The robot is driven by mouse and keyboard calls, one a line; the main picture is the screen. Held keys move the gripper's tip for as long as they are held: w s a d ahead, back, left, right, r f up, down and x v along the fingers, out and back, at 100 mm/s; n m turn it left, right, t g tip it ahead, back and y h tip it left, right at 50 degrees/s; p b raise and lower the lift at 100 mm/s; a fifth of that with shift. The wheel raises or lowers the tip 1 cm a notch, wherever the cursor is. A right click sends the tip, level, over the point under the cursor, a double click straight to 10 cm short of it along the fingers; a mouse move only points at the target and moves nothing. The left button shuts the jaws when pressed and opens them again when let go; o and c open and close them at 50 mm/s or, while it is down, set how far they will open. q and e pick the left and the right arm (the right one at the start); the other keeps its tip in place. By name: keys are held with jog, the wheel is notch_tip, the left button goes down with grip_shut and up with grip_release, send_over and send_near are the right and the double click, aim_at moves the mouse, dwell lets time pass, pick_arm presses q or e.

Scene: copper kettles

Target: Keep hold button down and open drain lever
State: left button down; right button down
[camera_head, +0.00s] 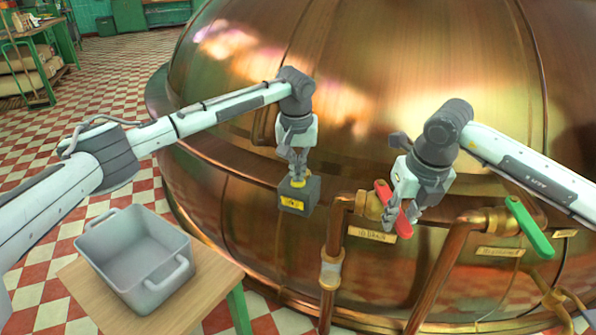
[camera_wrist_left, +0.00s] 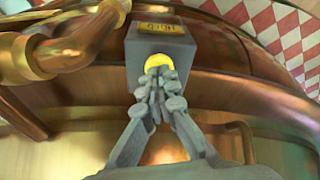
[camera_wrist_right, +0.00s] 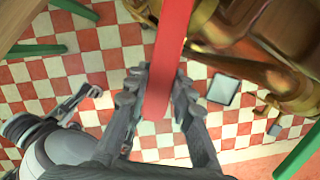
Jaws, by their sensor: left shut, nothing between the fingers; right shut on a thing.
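The hold button (camera_head: 298,181) is a yellow cap on top of a dark grey box (camera_head: 310,193) fixed to the copper kettle. My left gripper (camera_head: 298,172) is shut, fingers together, with its tips on the yellow button, which also shows in the left wrist view (camera_wrist_left: 158,62). The red drain lever (camera_head: 381,194) is on a copper pipe above a yellow drain label (camera_head: 372,234). My right gripper (camera_head: 397,205) is shut on the red lever; in the right wrist view the red bar (camera_wrist_right: 174,45) lies between its fingers. The lever's middle is partly hidden by the fingers.
A green lever (camera_head: 530,227) stands on another pipe to the right, with its own label (camera_head: 500,252). A grey tub (camera_head: 135,250) sits on a small wooden table (camera_head: 205,290) at the lower left. Copper pipes run below the levers.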

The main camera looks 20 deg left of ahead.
dwell(0.3)
jog(key=shift+w+d+n+y, duration=0.15)
jog(key=shift+w+d+n, duration=0.15)
jog(key=shift+d+n, duration=0.3)
jog(key=shift+w+d+n+y, duration=0.15)
jog(key=shift+w+d+n, duration=0.2)
jog(key=shift+n, duration=0.35)
jog(key=c, duration=1.1)
grip_release()
jog(key=shift+s+r, duration=0.1)
pick_arm(q)
notch_tip(320, 180, up, 6)
jog(key=p, duration=0.6)
jog(key=shift+p, duration=0.4)
jog(key=shift+r, duration=0.15)
notch_tip(320, 180, up, 10)
pick_arm(e)
jog(key=shift+r, duration=3.05)
